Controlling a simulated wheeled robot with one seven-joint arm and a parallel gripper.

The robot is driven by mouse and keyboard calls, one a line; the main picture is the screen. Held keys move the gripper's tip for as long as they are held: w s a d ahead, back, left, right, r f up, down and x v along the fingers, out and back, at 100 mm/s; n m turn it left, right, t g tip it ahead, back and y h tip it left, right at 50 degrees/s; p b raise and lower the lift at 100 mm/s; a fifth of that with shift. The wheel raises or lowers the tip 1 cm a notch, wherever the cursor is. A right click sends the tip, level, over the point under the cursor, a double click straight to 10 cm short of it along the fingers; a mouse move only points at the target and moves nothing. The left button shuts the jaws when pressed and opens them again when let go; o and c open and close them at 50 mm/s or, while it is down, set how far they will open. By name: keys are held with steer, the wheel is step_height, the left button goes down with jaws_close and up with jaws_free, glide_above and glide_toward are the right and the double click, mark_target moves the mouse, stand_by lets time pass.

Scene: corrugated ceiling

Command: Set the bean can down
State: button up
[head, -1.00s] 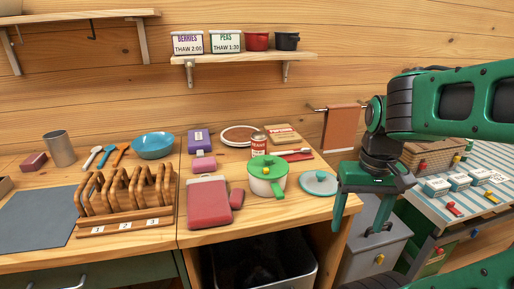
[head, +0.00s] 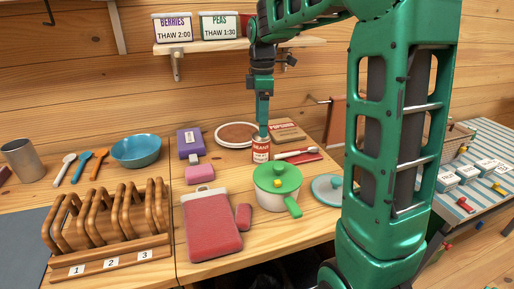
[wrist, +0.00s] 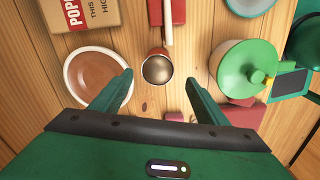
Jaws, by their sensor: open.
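The bean can (head: 261,152), red and white with a label reading BEANS, stands upright on the wooden counter. In the wrist view its round metal top (wrist: 157,69) shows from above. My gripper (head: 263,128) points down over the can, its fingers seen edge-on in the head view. In the wrist view my gripper (wrist: 159,82) is open, with one green finger to each side and the can top between and slightly beyond the tips. No contact between fingers and can shows. The can's lower side is hidden in the wrist view.
A brown-centred plate (wrist: 97,78) is close left of the can. A popcorn box (head: 287,132) lies behind it. A red board with a light-handled tool (head: 297,154) lies to the right. A green-lidded pot (head: 277,192) stands in front. A shelf (head: 200,46) hangs above.

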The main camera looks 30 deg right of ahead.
mark_target(261, 142)
steer(key=f, duration=0.9)
steer(key=shift+w+d+f, duration=0.15)
steer(key=shift+w+d, duration=0.05)
steer(key=c, duration=1.5)
steer(key=shift+r, duration=0.45)
step_height(261, 142, up, 4)
steer(key=shift+f, duration=0.2)
steer(key=s+a+r, duration=0.2)
steer(key=a, duration=0.1)
steer(key=s+a+r, duration=0.2)
steer(key=a, duration=0.1)
steer(key=s+a+r, duration=0.2)
steer(key=a, duration=0.1)
steer(key=shift+s+a+r, duration=0.2)
steer(key=shift+a+r, duration=0.05)
steer(key=shift+a, duration=0.15)
